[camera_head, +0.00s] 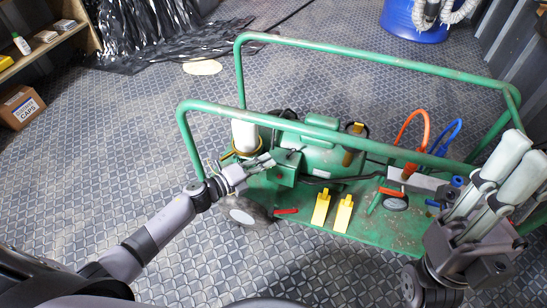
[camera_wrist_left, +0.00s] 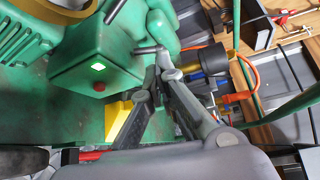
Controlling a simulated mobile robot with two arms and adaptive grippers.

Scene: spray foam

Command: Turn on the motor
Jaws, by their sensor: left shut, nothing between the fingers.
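The green motor (camera_head: 318,150) sits on a green wheeled cart (camera_head: 382,230). A green switch box (camera_head: 285,172) is at the motor's near left side. My left gripper (camera_head: 272,158) is shut and empty beside the box. In the left wrist view its fingertips (camera_wrist_left: 158,72) are right of the buttons; whether they touch the box cannot be told. My right gripper (camera_head: 515,165) stands at the right, pointing up; its finger opening is unclear.
Green rails (camera_head: 350,147) run around the cart.

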